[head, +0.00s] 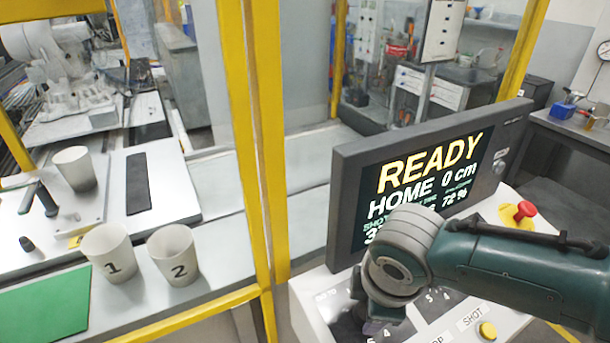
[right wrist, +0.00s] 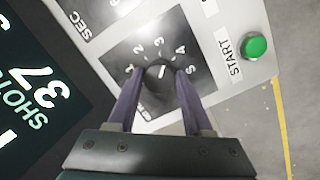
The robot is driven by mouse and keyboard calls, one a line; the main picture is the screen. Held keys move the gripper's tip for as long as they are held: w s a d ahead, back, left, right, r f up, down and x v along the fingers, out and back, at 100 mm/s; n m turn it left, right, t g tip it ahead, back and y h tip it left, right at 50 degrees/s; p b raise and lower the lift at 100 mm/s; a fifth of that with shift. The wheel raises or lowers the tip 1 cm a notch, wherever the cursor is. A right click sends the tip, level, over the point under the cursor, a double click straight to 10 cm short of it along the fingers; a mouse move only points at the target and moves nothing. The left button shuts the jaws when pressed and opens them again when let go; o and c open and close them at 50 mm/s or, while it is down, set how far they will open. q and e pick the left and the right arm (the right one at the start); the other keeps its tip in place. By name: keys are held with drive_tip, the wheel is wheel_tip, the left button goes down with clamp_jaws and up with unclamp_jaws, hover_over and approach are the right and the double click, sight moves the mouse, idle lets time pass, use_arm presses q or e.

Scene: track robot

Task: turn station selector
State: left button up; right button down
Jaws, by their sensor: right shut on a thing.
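The selector knob (right wrist: 160,73) is black and round with a short white pointer mark. It sits on a dark plate (right wrist: 205,82) with several white numbers around it. In the right wrist view my right gripper (right wrist: 159,80) has its two purple-grey fingers on either side of the knob, shut on it. Which number the mark points at is hard to tell. In the head view my right arm covers the knob and most of its plate on the control panel (head: 307,300). My left gripper is in neither view.
The screen (head: 415,180) reads READY, HOME, 0 cm and stands behind my right arm. A green START button (right wrist: 256,46), a yellow SHOT button (head: 487,331) and a red mushroom button (head: 523,211) are nearby. White cups and yellow posts stand left.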

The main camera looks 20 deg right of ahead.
drive_tip(key=m, duration=0.3)
drive_tip(key=shift+m+p, duration=0.3)
drive_tip(key=shift+m, duration=0.1)
drive_tip(key=shift+g, duration=0.3)
drive_tip(key=shift+m, duration=0.4)
drive_tip(key=shift+c, duration=1.5)
unclamp_jaws()
drive_tip(key=shift+r, duration=0.1)
